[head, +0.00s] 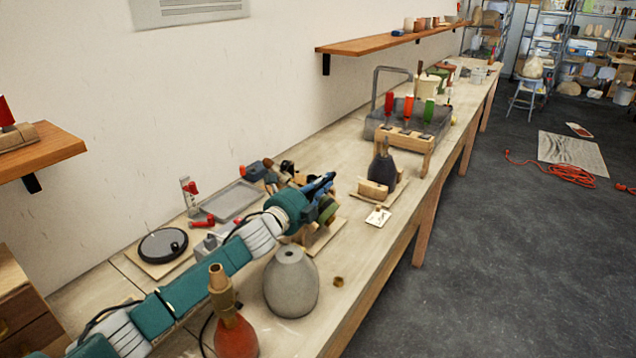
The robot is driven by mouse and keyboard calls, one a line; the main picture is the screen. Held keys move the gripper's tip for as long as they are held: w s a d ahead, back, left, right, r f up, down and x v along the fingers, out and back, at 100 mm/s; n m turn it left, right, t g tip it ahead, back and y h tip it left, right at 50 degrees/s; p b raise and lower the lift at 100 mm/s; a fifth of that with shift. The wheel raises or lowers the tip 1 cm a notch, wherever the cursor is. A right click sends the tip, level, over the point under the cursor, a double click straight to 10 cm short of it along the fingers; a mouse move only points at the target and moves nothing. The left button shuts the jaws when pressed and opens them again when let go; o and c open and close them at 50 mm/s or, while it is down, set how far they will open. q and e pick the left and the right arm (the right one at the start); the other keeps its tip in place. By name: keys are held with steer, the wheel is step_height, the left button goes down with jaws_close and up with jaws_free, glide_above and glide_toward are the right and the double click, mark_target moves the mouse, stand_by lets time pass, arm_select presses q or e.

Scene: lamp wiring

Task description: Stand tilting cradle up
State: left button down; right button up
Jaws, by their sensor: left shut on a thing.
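What looks like the tilting cradle is a wooden stand (325,238) on the bench, left of the middle in the head view. A dark green rounded part (328,212) shows at it. My left arm comes in from the lower left, and my left gripper (326,188), with blue fingers, is at the top of this stand. The gripper is shut on a part of the cradle, as far as I can tell; the gripper and wrist hide the grip and much of the cradle. Its tilt is hard to judge. My right gripper is not in view.
A grey vase-shaped lamp body (291,283) and a red bottle-like one (236,335) stand close to my left arm. A dark lamp body (382,168) stands by a wooden block to the right. A turntable (163,245) and grey tray (231,200) lie behind.

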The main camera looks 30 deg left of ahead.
arm_select(q)
steer(key=shift+d+f+m, duration=0.45)
steer(key=shift+d+m, duration=0.05)
steer(key=shift+d, duration=0.2)
steer(key=shift+f, duration=0.1)
steer(key=c, duration=1.8)
jaws_free()
steer(key=shift+o, duration=0.2)
steer(key=shift+r, duration=0.2)
steer(key=shift+a+r, duration=0.1)
steer(key=shift+r, duration=0.25)
step_height(320, 180, up, 9)
steer(key=shift+r, duration=0.15)
steer(key=shift+c, duration=0.3)
